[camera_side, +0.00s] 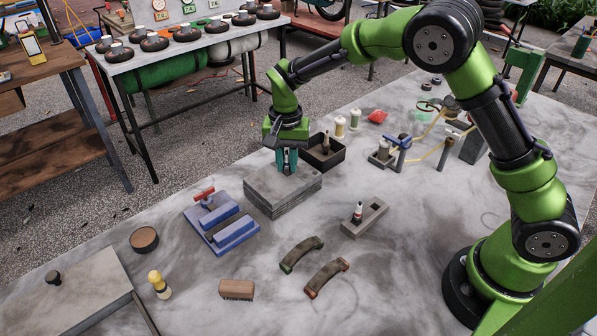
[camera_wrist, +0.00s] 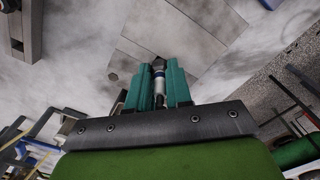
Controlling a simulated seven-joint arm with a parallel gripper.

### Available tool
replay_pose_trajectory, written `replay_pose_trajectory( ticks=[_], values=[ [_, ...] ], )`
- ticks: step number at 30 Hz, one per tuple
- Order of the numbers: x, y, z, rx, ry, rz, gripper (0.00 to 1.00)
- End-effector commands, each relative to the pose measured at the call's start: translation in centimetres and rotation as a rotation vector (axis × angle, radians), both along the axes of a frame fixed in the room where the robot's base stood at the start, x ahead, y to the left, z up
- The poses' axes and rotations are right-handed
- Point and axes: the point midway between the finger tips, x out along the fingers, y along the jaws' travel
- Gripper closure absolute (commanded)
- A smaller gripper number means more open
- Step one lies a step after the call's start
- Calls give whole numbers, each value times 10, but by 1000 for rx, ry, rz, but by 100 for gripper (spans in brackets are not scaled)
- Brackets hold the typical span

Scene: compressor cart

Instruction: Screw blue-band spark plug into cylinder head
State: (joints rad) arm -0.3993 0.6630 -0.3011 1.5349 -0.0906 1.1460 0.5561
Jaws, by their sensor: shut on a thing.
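The cylinder head appears to be the grey stepped block (camera_side: 262,189) in the middle of the table. My gripper (camera_side: 287,166) points down over its back part, with the teal fingertips close to its top. In the wrist view my gripper (camera_wrist: 159,85) is shut on a spark plug with a white body and a blue band (camera_wrist: 158,73). The block's top (camera_wrist: 180,42) shows beyond the fingers. I cannot tell whether the plug's lower end is in a hole or just above the block. In the side view the fingers hide the plug.
A grey holder (camera_side: 375,218) with a red-banded plug (camera_side: 357,211) stands to the right. A dark open box (camera_side: 336,160) is close behind the block. A blue vise-like fixture (camera_side: 232,236) stands left, and two curved pieces (camera_side: 326,279) lie in front.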

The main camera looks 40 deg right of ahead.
Motion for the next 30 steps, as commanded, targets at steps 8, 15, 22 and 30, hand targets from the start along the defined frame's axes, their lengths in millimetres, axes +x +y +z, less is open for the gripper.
replay_pose_trajectory(
  ticks=[8,15,22,30],
  values=[
    [0,1,0,1,0,4,65],
    [0,0,0,1,0,34,65],
    [0,-1,0,1,-1,336,65],
    [0,0,0,1,-1,593,65]
  ],
)
